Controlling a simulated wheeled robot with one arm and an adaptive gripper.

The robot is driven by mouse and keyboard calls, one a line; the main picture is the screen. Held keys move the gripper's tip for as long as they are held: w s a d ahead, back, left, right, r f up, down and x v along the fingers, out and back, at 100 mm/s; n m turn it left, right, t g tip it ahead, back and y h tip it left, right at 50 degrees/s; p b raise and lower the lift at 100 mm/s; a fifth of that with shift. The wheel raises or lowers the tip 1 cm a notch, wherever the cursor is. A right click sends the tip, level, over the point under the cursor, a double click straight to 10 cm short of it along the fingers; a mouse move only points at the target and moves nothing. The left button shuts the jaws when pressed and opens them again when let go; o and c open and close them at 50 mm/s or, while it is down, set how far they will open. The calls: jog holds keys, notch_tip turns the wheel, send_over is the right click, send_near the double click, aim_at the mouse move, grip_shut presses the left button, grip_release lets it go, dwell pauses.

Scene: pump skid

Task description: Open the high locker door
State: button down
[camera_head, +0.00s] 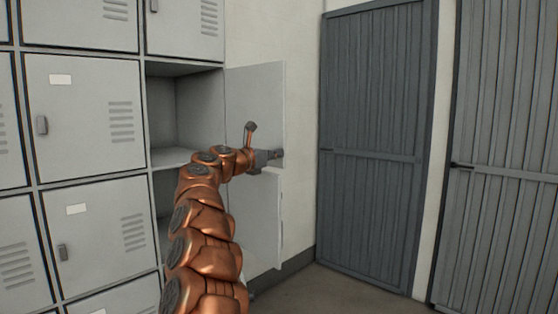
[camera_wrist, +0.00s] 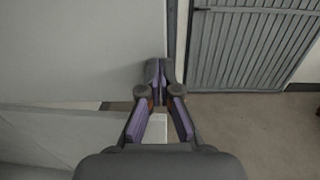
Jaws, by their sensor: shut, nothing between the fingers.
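The high locker door (camera_head: 258,95) is a plain light grey panel. It stands swung wide open on the right of its open compartment (camera_head: 203,112). My gripper (camera_head: 276,155) is at the lower part of this door, near its free edge. In the wrist view, the door (camera_wrist: 75,45) fills the upper left, and the fingertips (camera_wrist: 160,76) are together with nothing held, beside the door's right edge. I cannot tell whether they touch it. My arm hides part of the compartments and the lower door's upper corner.
A second open door (camera_head: 262,220) hangs just below; its top edge (camera_wrist: 70,125) shows under my gripper in the wrist view. Closed lockers (camera_head: 84,118) stand on the left. Dark grey ribbed doors (camera_head: 370,140) are on the right. The floor (camera_head: 325,290) there is clear.

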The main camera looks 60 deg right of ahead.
dwell(0.4)
jog(key=b+v, duration=0.5)
jog(key=v, duration=0.9)
jog(key=shift+b, duration=0.35)
jog(key=shift+w+r, duration=0.1)
